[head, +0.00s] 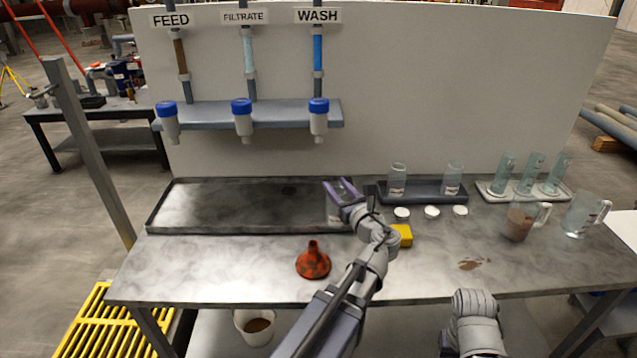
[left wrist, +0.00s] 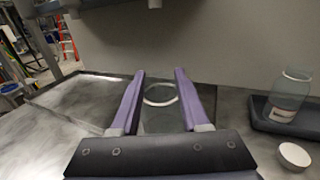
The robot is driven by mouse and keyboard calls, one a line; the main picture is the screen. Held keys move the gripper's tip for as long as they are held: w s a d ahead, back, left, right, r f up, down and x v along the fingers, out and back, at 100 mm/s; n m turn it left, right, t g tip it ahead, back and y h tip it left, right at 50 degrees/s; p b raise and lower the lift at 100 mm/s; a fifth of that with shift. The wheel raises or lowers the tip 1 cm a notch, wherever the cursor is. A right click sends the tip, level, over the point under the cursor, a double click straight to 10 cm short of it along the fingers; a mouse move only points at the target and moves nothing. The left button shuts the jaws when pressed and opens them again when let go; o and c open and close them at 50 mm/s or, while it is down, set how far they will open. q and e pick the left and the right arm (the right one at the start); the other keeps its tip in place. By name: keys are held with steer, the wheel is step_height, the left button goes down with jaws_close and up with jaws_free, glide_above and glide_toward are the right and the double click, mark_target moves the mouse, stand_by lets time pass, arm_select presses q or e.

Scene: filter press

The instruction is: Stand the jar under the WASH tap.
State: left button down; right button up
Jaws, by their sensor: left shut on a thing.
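The WASH tap (head: 319,118) is a white body with a blue cap on the shelf, under the WASH sign (head: 318,16). My left gripper (head: 343,190) is shut on a clear glass jar (head: 334,214) at the right end of the metal tray, below and slightly right of the WASH tap. In the left wrist view the jar's round rim (left wrist: 160,94) shows between the purple fingers (left wrist: 158,100). The jar looks about upright; I cannot tell whether its base touches the tray. My right gripper is out of view.
The metal tray (head: 215,229) is otherwise empty. FEED (head: 167,120) and FILTRATE (head: 243,120) taps hang to the left.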

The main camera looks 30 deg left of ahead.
arm_select(q)
steer(key=x, duration=1)
steer(key=shift+w+a, duration=0.15)
steer(key=shift+a, duration=0.05)
steer(key=f+b, duration=0.2)
steer(key=w+a+f+b, duration=0.1)
steer(key=shift+f, duration=0.25)
steer(key=shift+s+b, duration=0.1)
steer(key=shift+b, duration=0.2)
steer(key=shift+f, duration=0.2)
steer(key=shift+c, duration=2)
jaws_free()
